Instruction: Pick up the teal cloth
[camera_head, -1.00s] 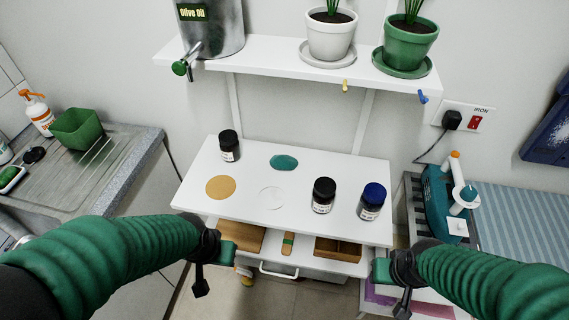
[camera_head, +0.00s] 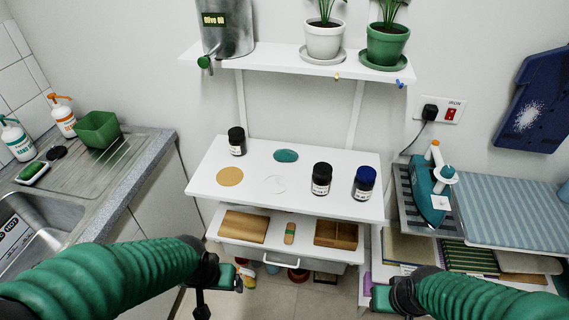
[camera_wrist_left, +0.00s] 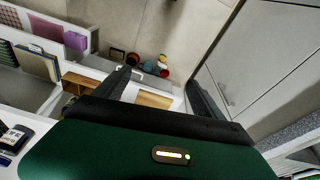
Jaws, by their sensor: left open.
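The teal cloth (camera_head: 286,155) looks like a flat, thin oval. It lies on the white table top (camera_head: 300,190) near its back edge, behind a tan disc (camera_head: 230,176) and a pale, nearly white disc (camera_head: 275,184). My left gripper (camera_head: 238,279) is in front of the table and lower in the picture, well apart from the cloth. In the left wrist view its two dark fingers (camera_wrist_left: 160,98) are spread with nothing between them; the cloth is not seen there. My right gripper (camera_head: 381,298) is in front of the table's right side; its jaws are too small to read.
A black-capped jar (camera_head: 237,141) stands left of the cloth. Another dark jar (camera_head: 321,179) and a blue-capped jar (camera_head: 364,183) stand to its right. A wall shelf (camera_head: 290,65) with pots hangs above. A lower shelf (camera_head: 284,250) holds wooden items. A sink counter (camera_head: 90,185) is left.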

